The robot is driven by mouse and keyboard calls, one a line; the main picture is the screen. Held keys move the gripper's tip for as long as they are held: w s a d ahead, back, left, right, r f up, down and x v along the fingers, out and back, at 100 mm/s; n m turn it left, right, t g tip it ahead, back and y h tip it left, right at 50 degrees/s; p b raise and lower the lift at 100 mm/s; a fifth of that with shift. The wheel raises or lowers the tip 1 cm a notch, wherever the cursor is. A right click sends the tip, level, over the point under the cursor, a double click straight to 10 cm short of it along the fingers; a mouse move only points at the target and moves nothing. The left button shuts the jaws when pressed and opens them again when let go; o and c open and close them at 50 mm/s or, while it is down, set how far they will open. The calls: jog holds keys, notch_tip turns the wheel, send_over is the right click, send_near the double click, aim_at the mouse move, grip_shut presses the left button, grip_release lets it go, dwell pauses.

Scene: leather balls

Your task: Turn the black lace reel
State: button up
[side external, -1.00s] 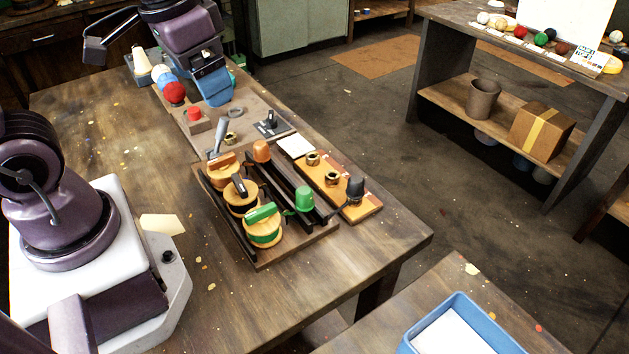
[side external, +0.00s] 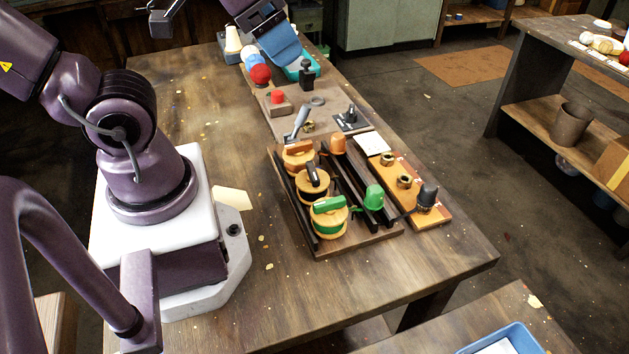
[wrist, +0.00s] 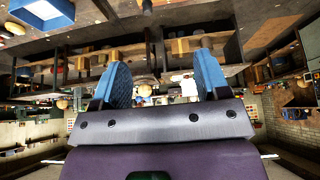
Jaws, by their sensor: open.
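The black lace reel (side external: 312,188) is the middle one of three wooden reels on a tray (side external: 375,241) on the bench. It has a pale round top with a black handle across it. The orange-handled reel (side external: 299,155) is behind it and the green-handled reel (side external: 329,218) is in front. My gripper (side external: 284,52) is at the top of the side view, in the air near the bench's far end, well away from the reels. In the wrist view my gripper (wrist: 163,75) has its two blue fingers wide apart with nothing held between them. I cannot make out the reel in the wrist view.
A grey lever (side external: 298,124), a red button (side external: 277,97), a black stamp (side external: 307,73) and a red ball (side external: 260,75) lie farther back. The bench's left half is mostly clear.

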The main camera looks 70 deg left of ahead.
jog(key=a+f+n+g, duration=0.1)
jog(key=w+a+f, duration=0.1)
jog(key=a+f+n+g, duration=0.1)
jog(key=a+f, duration=0.1)
jog(key=shift+w+a+f+n+g+y, duration=0.1)
jog(key=shift+w+n+g+y, duration=0.2)
jog(key=shift+w+y, duration=0.1)
jog(key=c, duration=0.4)
jog(key=n+g+h, duration=0.2)
jog(key=n+g, duration=0.1)
jog(key=n, duration=0.2)
send_over(313, 169)
jog(key=s+a, duration=0.3)
notch_tip(313, 169, down, 6)
jog(key=w+a+f+n+h, duration=0.2)
jog(key=w+f+n+h, duration=0.15)
jog(key=f+n, duration=0.4)
jog(key=shift+n, duration=0.85)
jog(key=x, duration=1.1)
jog(key=shift+s+d, duration=0.2)
jog(key=shift+s, duration=0.05)
grip_shut()
